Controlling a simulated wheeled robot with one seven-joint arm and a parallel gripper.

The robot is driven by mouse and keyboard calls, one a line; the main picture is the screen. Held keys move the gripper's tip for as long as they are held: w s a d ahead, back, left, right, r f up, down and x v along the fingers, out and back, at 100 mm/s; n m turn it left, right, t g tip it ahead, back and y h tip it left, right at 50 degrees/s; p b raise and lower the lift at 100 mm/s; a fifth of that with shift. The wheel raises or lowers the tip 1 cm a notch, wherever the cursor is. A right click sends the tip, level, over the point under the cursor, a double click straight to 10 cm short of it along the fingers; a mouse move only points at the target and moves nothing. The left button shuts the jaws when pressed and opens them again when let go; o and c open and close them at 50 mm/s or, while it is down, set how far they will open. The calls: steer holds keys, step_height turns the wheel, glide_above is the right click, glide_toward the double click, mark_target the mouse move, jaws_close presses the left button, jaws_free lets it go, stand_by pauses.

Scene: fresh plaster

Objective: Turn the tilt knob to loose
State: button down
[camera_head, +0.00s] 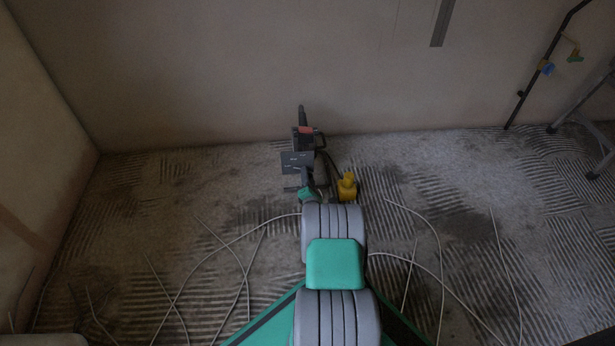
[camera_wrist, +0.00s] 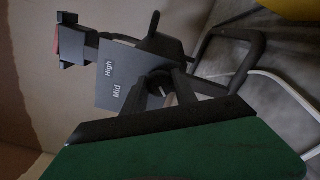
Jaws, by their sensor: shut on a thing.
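A dark floor device (camera_head: 302,150) stands near the back wall. Its grey plate (camera_head: 296,160) faces me. In the wrist view the plate (camera_wrist: 112,72) carries the words "High" and "Mid"; no "loose" mark is readable. A small dark round knob (camera_wrist: 158,79) sits at the plate's right edge. My gripper (camera_wrist: 165,86) is shut on this knob, its dark fingers on either side. The fingers hide part of the knob, so its pointing direction is unclear. In the head view my gripper (camera_head: 307,188) is at the device's lower front, and the knob is hidden.
A yellow object (camera_head: 347,187) stands right beside the device. A black tube frame (camera_wrist: 232,55) bends close to my fingers on the right. Thin pale cables (camera_head: 235,240) cross the floor. A ladder-like stand (camera_head: 585,100) is at the far right.

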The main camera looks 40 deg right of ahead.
steer(key=shift+n, duration=1.6)
steer(key=c, duration=1)
jaws_free()
steer(key=shift+o, duration=0.2)
